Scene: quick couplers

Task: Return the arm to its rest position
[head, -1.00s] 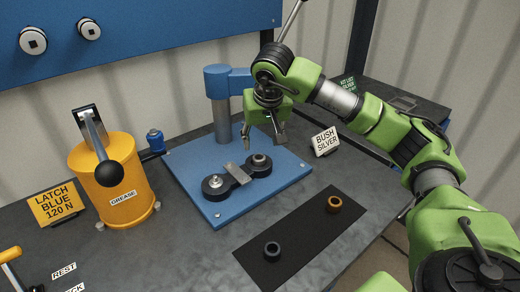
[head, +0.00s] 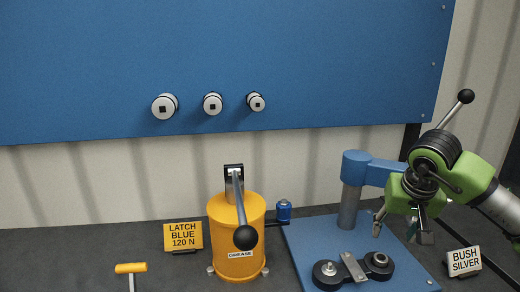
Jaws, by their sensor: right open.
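My right gripper (head: 402,229) is at the right of the head view, on the green arm that comes in from the right edge. Its fingers are spread and point down, with nothing between them. It hangs above the blue press plate (head: 310,240), in front of the blue press head, higher than the dark link (head: 350,272) that lies on the plate. The link has a round boss at each end and a grey bar across its middle. My left gripper is not in view.
A yellow grease pot (head: 237,225) with a black-knobbed lever stands left of the plate. A sign reading LATCH BLUE 120 N (head: 183,236) and a BUSH SILVER sign (head: 464,262) stand on the bench. A yellow T-handle (head: 130,268) is at front left. Several round couplers (head: 212,104) sit on the blue wall panel.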

